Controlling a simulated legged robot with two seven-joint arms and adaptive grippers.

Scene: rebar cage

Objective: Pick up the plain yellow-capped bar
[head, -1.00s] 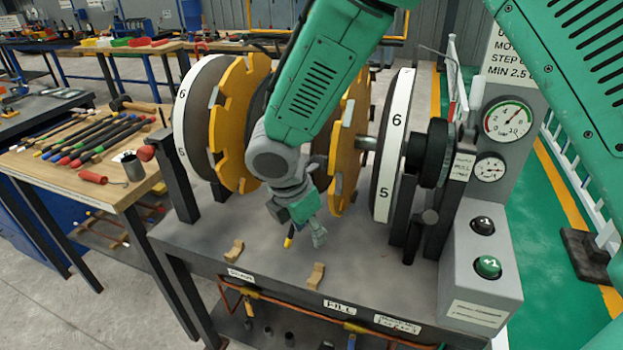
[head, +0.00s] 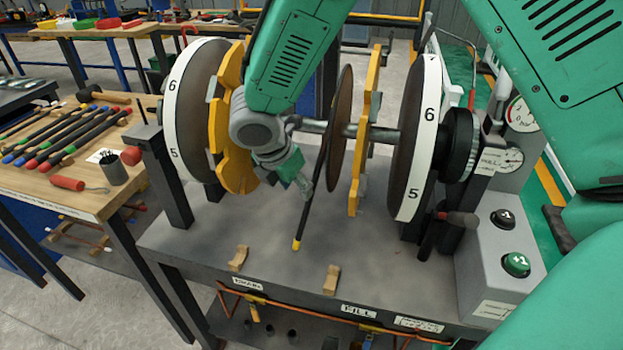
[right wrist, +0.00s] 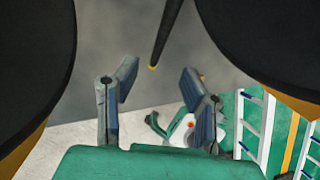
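A thin dark bar with a yellow cap (head: 311,205) stands tilted between the discs of the bench fixture, its yellow end low near the bench top. The capped end also shows in the right wrist view (right wrist: 166,38), ahead of the fingers and roughly between them. My right gripper (head: 303,186) is close to the bar in the head view. In the right wrist view my right gripper (right wrist: 160,78) has its two fingers spread apart with nothing between them. My left gripper is not in view.
Brown discs with white numbered rims (head: 420,140) and yellow notched plates (head: 366,150) flank the bar closely. Two small wooden blocks (head: 332,280) sit at the bench front. A control box (head: 495,255) stands right. Several capped bars (head: 60,140) lie on the left table.

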